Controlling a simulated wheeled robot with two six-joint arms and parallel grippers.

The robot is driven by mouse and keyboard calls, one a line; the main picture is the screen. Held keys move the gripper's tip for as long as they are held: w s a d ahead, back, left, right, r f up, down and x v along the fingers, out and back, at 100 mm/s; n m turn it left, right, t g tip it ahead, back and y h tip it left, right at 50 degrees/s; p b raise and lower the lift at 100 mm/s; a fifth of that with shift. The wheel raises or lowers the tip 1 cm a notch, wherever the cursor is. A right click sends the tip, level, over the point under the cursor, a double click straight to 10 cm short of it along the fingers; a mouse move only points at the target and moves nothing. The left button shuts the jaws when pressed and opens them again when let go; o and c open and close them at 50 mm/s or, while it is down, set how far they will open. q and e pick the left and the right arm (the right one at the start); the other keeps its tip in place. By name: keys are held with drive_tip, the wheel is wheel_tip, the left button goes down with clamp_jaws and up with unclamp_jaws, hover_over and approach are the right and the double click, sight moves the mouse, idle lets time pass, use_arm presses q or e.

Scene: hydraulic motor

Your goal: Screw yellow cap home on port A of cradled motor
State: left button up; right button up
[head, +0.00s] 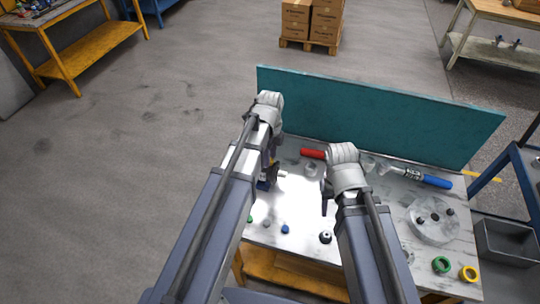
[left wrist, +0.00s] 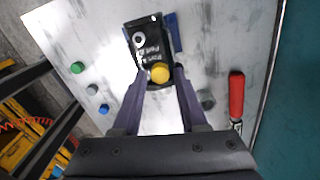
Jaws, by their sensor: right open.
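The black motor (left wrist: 140,54), with white port lettering, sits in a blue cradle (left wrist: 173,28) at the top of the left wrist view. The yellow cap (left wrist: 160,73) is at the motor's near end, between my left gripper's fingertips (left wrist: 160,80). I cannot tell whether the fingers touch it or how far it is screwed on. In the head view, my left gripper (head: 272,168) is over the cradle (head: 263,185), and the arm hides most of the motor. My right gripper (head: 326,196) is open and empty above the table, right of the motor.
Green (left wrist: 77,67), grey (left wrist: 92,89) and blue (left wrist: 104,108) caps lie left of the motor in the wrist view. A red-handled tool (head: 313,154) lies behind. A round clear tray (head: 432,234) and a blue-handled tool (head: 436,182) are at right. A teal panel (head: 380,120) closes the back.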

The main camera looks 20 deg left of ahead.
use_arm(q)
drive_tip(key=n, duration=0.4)
drive_tip(key=shift+n, duration=0.3)
drive_tip(key=n, duration=0.5)
drive_tip(key=shift+n, duration=0.3)
drive_tip(key=shift+c, duration=0.2)
clamp_jaws()
drive_tip(key=m, duration=0.4)
drive_tip(key=shift+m, duration=0.9)
